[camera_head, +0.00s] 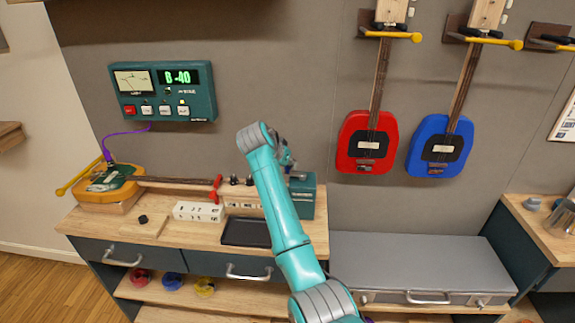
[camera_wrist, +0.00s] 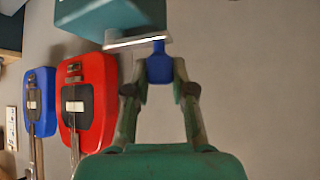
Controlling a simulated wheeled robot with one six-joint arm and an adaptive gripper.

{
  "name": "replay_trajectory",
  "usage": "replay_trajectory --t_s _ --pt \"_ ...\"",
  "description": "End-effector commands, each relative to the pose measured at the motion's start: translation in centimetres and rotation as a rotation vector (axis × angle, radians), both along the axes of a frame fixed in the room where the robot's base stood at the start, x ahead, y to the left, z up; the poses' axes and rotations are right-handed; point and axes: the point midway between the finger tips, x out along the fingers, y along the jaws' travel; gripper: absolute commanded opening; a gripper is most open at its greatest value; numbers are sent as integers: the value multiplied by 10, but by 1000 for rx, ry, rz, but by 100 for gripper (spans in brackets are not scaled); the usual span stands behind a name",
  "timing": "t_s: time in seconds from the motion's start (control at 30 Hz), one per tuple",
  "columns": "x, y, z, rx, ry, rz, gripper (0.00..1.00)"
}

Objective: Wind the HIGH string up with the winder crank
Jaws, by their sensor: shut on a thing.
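In the wrist view my gripper (camera_wrist: 160,86) is shut on a blue knob (camera_wrist: 159,66). The knob joins a flat grey crank arm (camera_wrist: 137,42) beside a teal box (camera_wrist: 110,16). In the head view the teal box (camera_head: 306,198) stands at the bench's right end, and my arm partly hides it. The crank itself is hidden or too small to tell there. A guitar with an orange and green body (camera_head: 108,187) lies on the bench, its neck (camera_head: 175,184) pointing right toward the box. My arm covers part of the headstock area, and single strings cannot be told apart.
A teal tuner (camera_head: 163,92) on the wall shows green characters ending in "-40". A red handle (camera_head: 216,188), a white block (camera_head: 198,211) and a black tray (camera_head: 246,232) are on the bench. Red (camera_head: 367,143) and blue (camera_head: 440,146) guitars hang at right.

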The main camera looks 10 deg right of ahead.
Motion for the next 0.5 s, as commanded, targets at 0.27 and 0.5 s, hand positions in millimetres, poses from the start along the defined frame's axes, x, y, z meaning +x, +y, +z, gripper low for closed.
replay_trajectory --t_s 0.27,0.5 --pt "3 -1 0 0 2 -61 0" --pt "3 -1 0 0 1 -69 0"
